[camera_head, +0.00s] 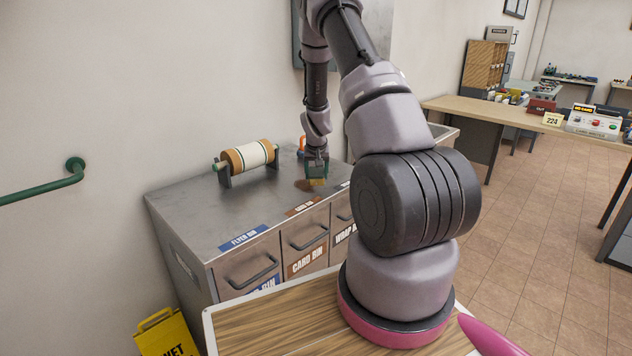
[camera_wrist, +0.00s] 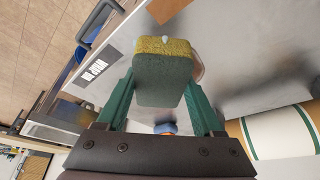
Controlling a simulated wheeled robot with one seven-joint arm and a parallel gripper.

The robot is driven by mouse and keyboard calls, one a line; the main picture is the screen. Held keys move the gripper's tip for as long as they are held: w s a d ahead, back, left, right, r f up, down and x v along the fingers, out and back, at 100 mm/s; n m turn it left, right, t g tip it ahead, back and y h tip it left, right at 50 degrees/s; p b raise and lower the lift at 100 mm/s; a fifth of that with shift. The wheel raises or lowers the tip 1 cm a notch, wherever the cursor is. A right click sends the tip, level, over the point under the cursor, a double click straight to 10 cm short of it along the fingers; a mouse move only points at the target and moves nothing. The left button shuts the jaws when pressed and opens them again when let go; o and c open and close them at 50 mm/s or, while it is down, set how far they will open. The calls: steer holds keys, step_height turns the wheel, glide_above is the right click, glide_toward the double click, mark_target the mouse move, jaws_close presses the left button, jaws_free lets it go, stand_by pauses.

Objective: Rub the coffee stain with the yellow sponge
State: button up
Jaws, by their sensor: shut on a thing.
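My gripper (camera_head: 316,168) points down over the grey metal cabinet top, its green fingers shut on the yellow sponge (camera_head: 318,182). In the wrist view the sponge (camera_wrist: 163,72) sits between the fingertips, with a dark green face toward the camera and a yellow strip along its far edge. The brown coffee stain (camera_head: 302,186) shows on the cabinet top just left of the sponge in the head view. The sponge is at or just above the surface; I cannot tell if it touches. It hides part of the stain.
A paper roll on a stand (camera_head: 248,157) stands left of the gripper on the cabinet (camera_head: 205,208). A small orange and blue object (camera_wrist: 166,128) is close behind the gripper. Labelled bin drawers with handles form the cabinet's front. A yellow wet-floor sign (camera_head: 165,335) stands at lower left.

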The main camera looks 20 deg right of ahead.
mark_target(316, 170)
steer(key=shift+r, duration=1.55)
